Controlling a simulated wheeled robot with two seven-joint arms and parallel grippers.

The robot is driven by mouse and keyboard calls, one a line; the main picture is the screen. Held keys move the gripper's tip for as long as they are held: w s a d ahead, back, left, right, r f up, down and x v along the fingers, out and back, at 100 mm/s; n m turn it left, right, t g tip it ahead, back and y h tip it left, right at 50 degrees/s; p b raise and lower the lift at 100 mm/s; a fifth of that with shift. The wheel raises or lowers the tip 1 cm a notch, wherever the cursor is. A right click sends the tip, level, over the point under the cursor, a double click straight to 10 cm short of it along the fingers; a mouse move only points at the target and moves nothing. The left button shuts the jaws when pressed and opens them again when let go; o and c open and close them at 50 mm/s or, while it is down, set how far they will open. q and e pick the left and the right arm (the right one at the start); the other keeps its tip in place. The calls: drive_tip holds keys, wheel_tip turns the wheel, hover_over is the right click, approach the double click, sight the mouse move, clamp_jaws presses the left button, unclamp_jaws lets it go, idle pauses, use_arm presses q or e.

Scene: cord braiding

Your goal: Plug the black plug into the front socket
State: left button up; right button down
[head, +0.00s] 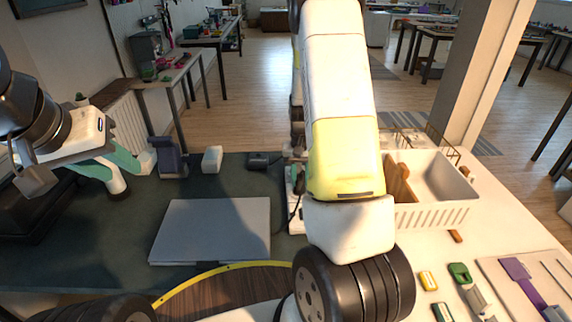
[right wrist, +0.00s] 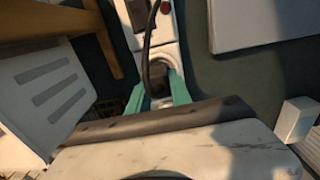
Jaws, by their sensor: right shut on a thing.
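A white power strip (head: 297,222) shows in the head view just left of my right arm, which hides most of it. A black cord runs beside it. In the right wrist view the strip (right wrist: 151,22) has a red switch and a round socket area near its close end. My right gripper (right wrist: 160,88) has its teal fingers shut on the black plug (right wrist: 157,84) at that end; the fingers partly hide the plug. I cannot tell whether its pins are in the socket. My left gripper (head: 133,172) is open and empty at the left, away from the strip.
A flat grey panel (head: 215,230) lies on the dark mat. A white block (head: 212,158), a blue-grey stand (head: 168,160) and a small black box (head: 262,160) are behind it. A white rack (head: 432,215) stands right of my right arm, with tools on a board (head: 500,272) nearer.

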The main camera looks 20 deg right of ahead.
drive_tip(key=shift+f, duration=0.6)
drive_tip(key=c, duration=1.1)
unclamp_jaws()
